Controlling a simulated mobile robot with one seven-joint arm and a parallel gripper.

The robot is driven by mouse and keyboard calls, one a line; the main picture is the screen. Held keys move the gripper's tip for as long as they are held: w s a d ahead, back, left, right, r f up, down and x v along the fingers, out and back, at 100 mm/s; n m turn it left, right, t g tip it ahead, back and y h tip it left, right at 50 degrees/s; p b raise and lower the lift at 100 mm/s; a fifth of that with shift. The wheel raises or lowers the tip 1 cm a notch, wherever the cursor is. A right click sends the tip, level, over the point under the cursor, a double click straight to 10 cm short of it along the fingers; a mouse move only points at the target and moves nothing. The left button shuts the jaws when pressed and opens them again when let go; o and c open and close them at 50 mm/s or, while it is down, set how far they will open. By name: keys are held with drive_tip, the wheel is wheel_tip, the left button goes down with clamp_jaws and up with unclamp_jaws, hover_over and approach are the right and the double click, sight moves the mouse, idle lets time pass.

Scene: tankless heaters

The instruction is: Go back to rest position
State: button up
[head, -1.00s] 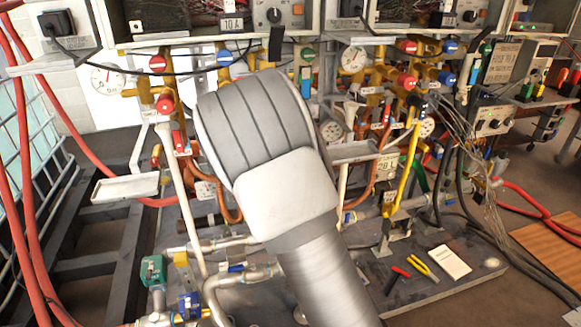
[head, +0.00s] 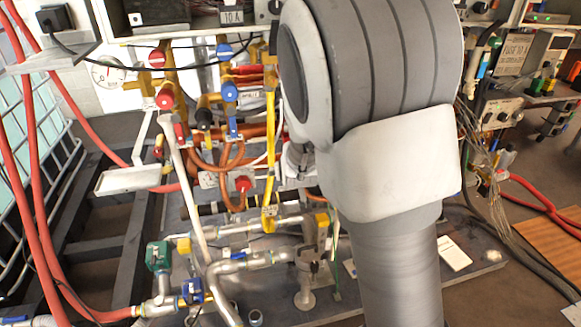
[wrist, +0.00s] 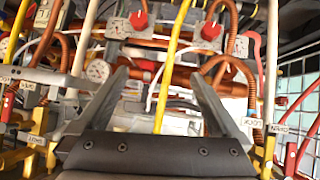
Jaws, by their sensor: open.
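My gripper (wrist: 160,95) shows in the wrist view with its two grey fingers spread apart and nothing held between them. Beyond the fingers are copper pipes, a yellow tube (wrist: 172,60) and red knobs (wrist: 210,30). I cannot tell whether the fingers touch any of these. In the head view my own arm covers the middle right, and the gripper is hidden behind it.
The pipe rig with red knobs (head: 165,98), blue knobs and a yellow tube (head: 269,150) stands left of my arm. A white tray (head: 128,180) sticks out at left. Red hoses (head: 20,165) hang at far left. A white card (head: 453,252) lies on the base plate.

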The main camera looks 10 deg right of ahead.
drive_tip(key=shift+r, duration=0.1)
drive_tip(key=s+d+r+g+y+p, duration=0.15)
drive_tip(key=s+r+p, duration=0.45)
drive_tip(key=s+r, duration=0.8)
drive_tip(key=s+d+r+g+p, duration=0.1)
drive_tip(key=s+r+p, duration=0.1)
drive_tip(key=s+r, duration=0.3)
drive_tip(key=s+d+r+g+p, duration=0.1)
drive_tip(key=s+r, duration=0.4)
drive_tip(key=s, duration=0.8)
drive_tip(key=shift+s+m+g+h+p, duration=0.3)
drive_tip(key=shift+g+p, duration=0.45)
drive_tip(key=shift+p, duration=0.45)
drive_tip(key=shift+w, duration=0.1)
drive_tip(key=shift+c, duration=0.3)
